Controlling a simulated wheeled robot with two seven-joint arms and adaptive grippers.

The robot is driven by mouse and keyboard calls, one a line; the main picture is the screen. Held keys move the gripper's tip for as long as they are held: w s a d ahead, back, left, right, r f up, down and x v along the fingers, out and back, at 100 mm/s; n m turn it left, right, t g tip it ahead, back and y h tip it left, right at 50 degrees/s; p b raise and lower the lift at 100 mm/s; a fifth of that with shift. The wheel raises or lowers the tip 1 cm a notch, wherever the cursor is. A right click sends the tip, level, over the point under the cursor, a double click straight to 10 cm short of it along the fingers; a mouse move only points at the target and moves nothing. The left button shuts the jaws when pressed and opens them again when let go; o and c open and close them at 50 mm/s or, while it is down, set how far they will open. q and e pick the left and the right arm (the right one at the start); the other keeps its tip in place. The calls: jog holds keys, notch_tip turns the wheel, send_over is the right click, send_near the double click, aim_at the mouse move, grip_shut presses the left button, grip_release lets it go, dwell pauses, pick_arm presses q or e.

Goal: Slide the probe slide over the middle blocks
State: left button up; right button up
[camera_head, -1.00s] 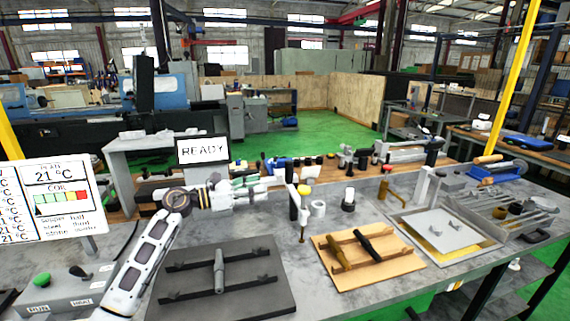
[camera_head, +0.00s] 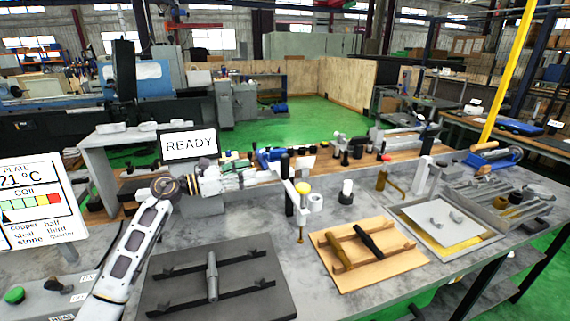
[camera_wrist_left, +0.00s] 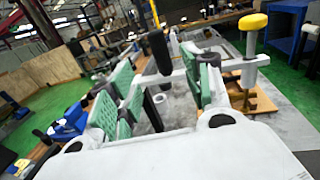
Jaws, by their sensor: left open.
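My left gripper (camera_head: 262,174) reaches in from the left above the grey bench. In the left wrist view its two green-padded fingers (camera_wrist_left: 160,88) stand apart. A dark upright handle (camera_wrist_left: 157,52) shows between or just beyond them; I cannot tell whether they touch it. A pale bracket with a yellow knob (camera_head: 303,188) and a thin brown spindle stands just right of the gripper, apparently the probe slide. The yellow knob also shows in the left wrist view (camera_wrist_left: 253,22). I cannot identify the middle blocks for certain. My right gripper is not visible.
A dark board with a grey spindle (camera_head: 212,275) lies in front. A wooden board (camera_head: 372,252) with two rods lies right of it, then a metal tray (camera_head: 447,225). A READY sign (camera_head: 189,145) stands behind the arm. Bare bench lies between the boards and bracket.

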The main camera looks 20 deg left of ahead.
aim_at(285, 163)
pick_arm(q)
jog(key=shift+w, duration=0.15)
jog(key=shift+p+x, duration=2)
jog(key=shift+x, duration=4.85)
grip_shut()
